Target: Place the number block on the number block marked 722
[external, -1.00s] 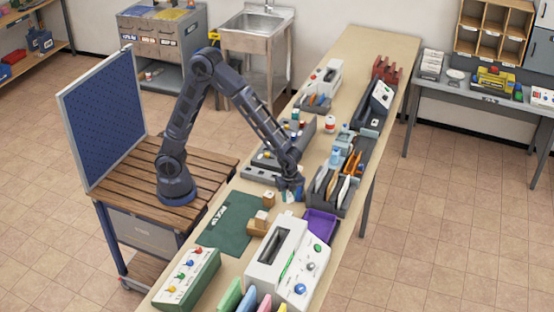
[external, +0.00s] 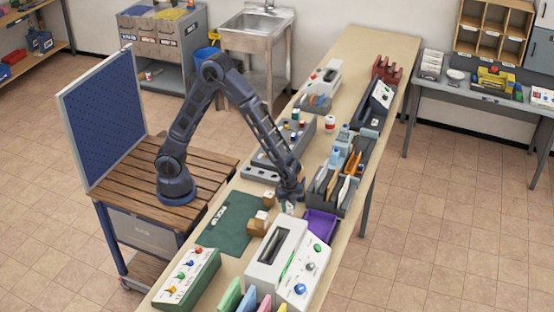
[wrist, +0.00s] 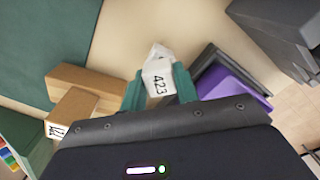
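A white-faced number block marked 423 (wrist: 158,84) sits between the teal fingers of my gripper (wrist: 159,88) in the wrist view, with both fingers against its sides. In the external view my gripper (external: 289,203) hangs above the table, right of the green mat. Wooden blocks (external: 257,227) stand left of and nearer the camera than my gripper. In the wrist view one wooden block (wrist: 76,108) at the left shows a white number label, cut short and hard to read. I cannot tell for sure which block is marked 722.
A green mat (external: 222,237) lies left of the blocks. A purple tray (external: 320,226) lies close on the right. A white machine (external: 272,254) stands in front, and a dark rack (external: 325,192) with upright items stands behind the tray.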

